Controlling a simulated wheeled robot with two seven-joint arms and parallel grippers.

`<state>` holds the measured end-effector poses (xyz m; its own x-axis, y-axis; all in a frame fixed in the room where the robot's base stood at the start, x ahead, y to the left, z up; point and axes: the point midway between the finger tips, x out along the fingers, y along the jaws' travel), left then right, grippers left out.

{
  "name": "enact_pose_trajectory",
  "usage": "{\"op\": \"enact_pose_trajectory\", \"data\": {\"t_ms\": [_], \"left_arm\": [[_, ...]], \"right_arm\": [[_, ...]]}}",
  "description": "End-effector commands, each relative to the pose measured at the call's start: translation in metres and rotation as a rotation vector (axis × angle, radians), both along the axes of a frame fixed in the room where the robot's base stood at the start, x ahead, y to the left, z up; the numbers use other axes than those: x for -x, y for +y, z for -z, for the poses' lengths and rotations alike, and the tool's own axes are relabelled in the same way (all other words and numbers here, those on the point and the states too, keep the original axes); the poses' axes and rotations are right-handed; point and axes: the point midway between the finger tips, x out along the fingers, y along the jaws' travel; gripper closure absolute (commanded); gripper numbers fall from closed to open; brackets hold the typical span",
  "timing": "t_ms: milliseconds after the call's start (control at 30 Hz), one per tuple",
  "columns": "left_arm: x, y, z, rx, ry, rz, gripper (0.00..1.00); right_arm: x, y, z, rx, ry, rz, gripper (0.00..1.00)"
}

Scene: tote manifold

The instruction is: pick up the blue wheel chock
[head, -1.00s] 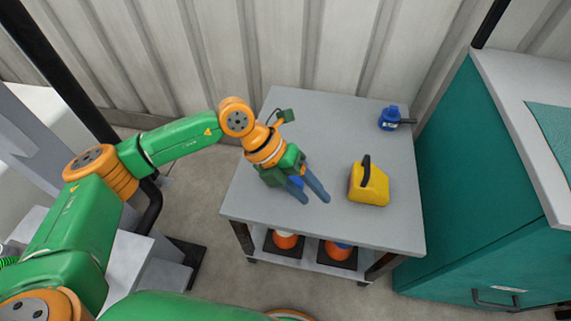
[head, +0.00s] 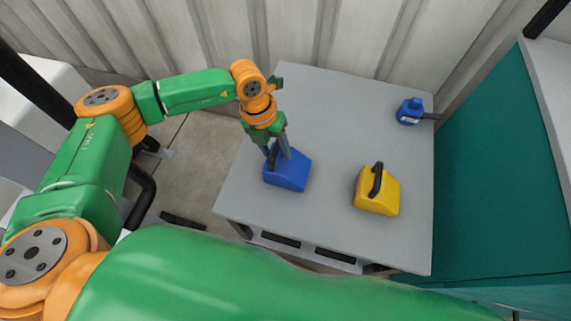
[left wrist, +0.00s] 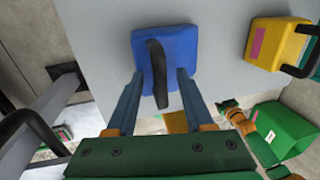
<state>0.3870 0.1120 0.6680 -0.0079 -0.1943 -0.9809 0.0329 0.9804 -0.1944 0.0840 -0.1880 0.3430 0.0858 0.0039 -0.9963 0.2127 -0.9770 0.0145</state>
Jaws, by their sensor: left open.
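The blue wheel chock (head: 287,173) sits on the left part of the grey table, with a dark handle on top. It also shows in the left wrist view (left wrist: 180,48), where its black handle stands between my two fingers. My left gripper (head: 277,157) is open, its fingers pointing down at the chock's handle side. In the left wrist view my left gripper (left wrist: 160,78) has one finger on each side of the handle, and the fingers are apart from it. Whether the fingertips touch the chock's body cannot be told. My right gripper is not in view.
A yellow chock (head: 378,190) with a black handle stands to the right on the grey table (head: 330,120). A teal cabinet (head: 490,170) borders the table's right side. The table between the chocks is clear.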

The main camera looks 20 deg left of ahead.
Motion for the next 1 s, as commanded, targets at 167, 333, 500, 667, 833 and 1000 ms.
{"op": "enact_pose_trajectory", "data": {"t_ms": [167, 333, 500, 667, 833, 1000], "left_arm": [[-0.0001, -0.0002, 0.0001, 0.001, 0.0, 0.0, 0.5], [-0.0001, -0.0003, -0.0002, 0.001, 0.0, 0.0, 0.96], [-0.0001, -0.0003, -0.0003, 0.001, 0.0, 0.0, 1.0], [-0.0001, -0.0003, -0.0003, 0.001, -0.001, 0.0, 1.0], [-0.0002, -0.0002, -0.0004, 0.001, -0.001, 0.0, 1.0], [-0.0002, -0.0003, -0.0004, 0.001, -0.001, 0.0, 1.0]], "right_arm": [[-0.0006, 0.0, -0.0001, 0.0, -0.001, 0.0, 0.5], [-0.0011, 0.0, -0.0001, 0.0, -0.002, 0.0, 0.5], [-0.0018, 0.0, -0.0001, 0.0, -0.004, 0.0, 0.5], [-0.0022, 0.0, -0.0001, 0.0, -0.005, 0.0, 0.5], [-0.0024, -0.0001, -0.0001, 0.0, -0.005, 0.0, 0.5], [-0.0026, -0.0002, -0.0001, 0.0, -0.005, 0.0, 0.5]]}}
